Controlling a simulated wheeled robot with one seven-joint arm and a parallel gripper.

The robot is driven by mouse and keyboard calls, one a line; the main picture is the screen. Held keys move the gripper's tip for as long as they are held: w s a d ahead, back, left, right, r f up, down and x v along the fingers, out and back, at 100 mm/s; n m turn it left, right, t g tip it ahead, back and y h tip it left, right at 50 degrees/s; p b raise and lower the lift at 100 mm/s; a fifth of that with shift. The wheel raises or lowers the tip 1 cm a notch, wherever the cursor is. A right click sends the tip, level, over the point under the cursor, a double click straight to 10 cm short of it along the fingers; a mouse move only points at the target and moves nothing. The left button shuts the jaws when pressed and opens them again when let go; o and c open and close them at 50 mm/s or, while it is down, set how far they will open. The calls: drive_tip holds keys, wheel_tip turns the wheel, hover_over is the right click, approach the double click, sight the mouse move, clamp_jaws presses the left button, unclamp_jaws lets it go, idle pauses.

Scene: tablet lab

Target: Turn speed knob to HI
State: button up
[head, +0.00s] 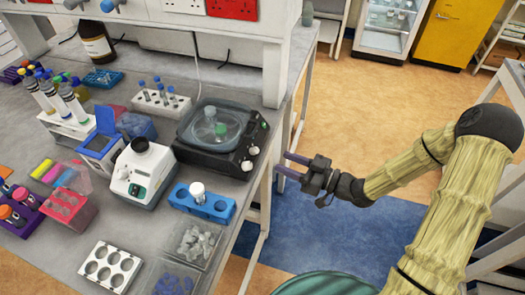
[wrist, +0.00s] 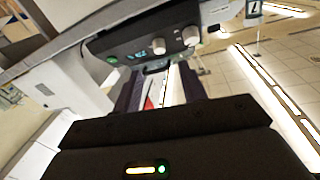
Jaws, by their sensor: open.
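A dark shaker (head: 215,132) with a clear round dish on top stands at the right edge of the bench. Its front panel has two pale knobs, one (head: 253,150) beside the other (head: 246,165). In the wrist view the panel (wrist: 130,45) shows a lit display and the two knobs, one (wrist: 154,46) left of the other (wrist: 189,36). The labels are too small to read, so I cannot tell which is the speed knob or its setting. My gripper (head: 284,164) is open and empty, right of the panel, its fingers pointing towards it and apart from the knobs. It also shows in the wrist view (wrist: 158,86).
A white mixer (head: 143,172), a blue rack (head: 203,203) and a clear box of tips (head: 195,242) stand left of and in front of the shaker. A bench leg (head: 262,205) stands below the edge. The floor (head: 360,110) to the right is open.

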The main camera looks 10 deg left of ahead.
sight(258, 151)
drive_tip(key=p+x, duration=0.1)
drive_tip(key=x, duration=0.7)
drive_tip(key=shift+w+a, duration=0.1)
drive_tip(key=shift+a, duration=0.1)
clamp_jaws()
